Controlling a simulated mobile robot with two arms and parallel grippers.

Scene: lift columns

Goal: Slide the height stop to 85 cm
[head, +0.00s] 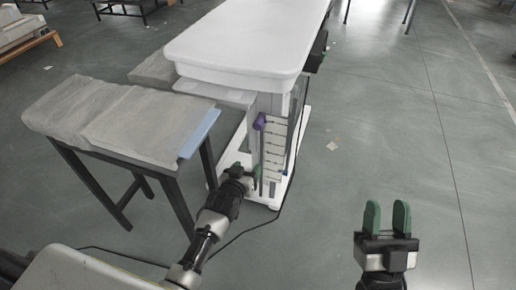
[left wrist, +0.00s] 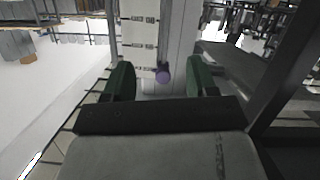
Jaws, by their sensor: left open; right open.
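The height stop is a purple knob (head: 259,121) near the top of a white scale plate (head: 274,148) on the lift column under the white tabletop. In the left wrist view the knob (left wrist: 163,75) shows in the gap between my left gripper's green fingers (left wrist: 162,78), beside the scale plate (left wrist: 139,35). My left gripper (head: 247,171) is open and empty, lower than the knob in the head view and close to the column. The scale's figures are too small to read. My right gripper (head: 386,217) is open and empty, away from the column at right.
The white tabletop (head: 250,35) overhangs the column. A small blue marker (head: 285,172) sits low beside the scale. A grey-covered table (head: 110,120) with a blue edge stands at left. A dark cable runs along the floor by the white base.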

